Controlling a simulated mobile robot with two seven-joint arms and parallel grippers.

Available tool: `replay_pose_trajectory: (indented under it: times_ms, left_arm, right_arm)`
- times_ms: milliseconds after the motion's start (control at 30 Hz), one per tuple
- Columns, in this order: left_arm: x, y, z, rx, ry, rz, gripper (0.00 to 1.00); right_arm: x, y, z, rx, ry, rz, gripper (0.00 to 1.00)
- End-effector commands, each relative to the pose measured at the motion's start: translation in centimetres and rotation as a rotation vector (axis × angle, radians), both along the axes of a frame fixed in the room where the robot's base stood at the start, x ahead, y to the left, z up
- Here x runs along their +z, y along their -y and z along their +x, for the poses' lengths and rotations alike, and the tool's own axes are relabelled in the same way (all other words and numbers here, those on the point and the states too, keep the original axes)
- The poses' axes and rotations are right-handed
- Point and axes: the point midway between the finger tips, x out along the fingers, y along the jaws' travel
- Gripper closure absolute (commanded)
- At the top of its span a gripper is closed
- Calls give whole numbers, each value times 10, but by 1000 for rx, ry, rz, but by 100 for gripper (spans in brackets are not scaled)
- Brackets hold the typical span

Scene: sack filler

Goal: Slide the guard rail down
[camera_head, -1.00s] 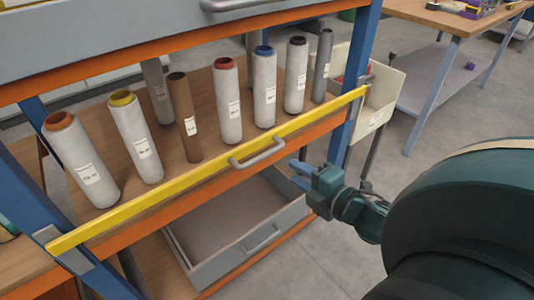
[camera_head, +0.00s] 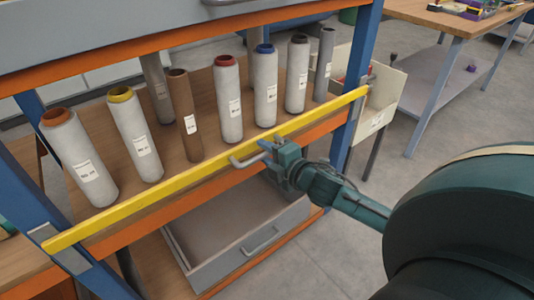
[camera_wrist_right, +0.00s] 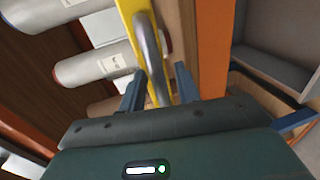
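The yellow guard rail (camera_head: 150,206) runs across the front of the shelf, between two blue uprights, with a grey bar handle (camera_head: 248,160) at its middle. The rail also shows in the right wrist view (camera_wrist_right: 123,30). My right gripper (camera_head: 266,148) is at the right end of the handle. In the right wrist view its two fingers (camera_wrist_right: 154,85) are apart, with the handle (camera_wrist_right: 150,50) reaching down between them. Whether a finger touches the handle cannot be told. My left gripper is not in view.
Several labelled rolls (camera_head: 230,100) stand on the wooden shelf behind the rail. An open grey drawer (camera_head: 235,240) sits below. A cream bin (camera_head: 385,95) is right of the shelf, and a wooden workbench (camera_head: 450,18) stands farther back.

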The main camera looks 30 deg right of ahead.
Motion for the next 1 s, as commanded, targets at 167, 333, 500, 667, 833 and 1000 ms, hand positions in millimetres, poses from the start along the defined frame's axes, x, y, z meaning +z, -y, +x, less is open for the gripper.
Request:
replay_pose_trajectory:
  times_ms: [167,333,500,667,833,1000]
  left_arm:
    - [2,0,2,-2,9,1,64]
    - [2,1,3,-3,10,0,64]
    - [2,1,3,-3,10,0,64]
    - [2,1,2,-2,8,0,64]
    - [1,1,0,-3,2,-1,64]
    - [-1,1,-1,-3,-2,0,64]
  right_arm:
    - [0,0,0,0,0,0,68]
    - [0,0,0,0,0,0,77]
    - [0,0,0,0,0,1,90]
    - [0,0,0,0,0,1,100]
    - [0,0,0,1,1,1,100]
    - [-1,0,0,1,1,1,100]
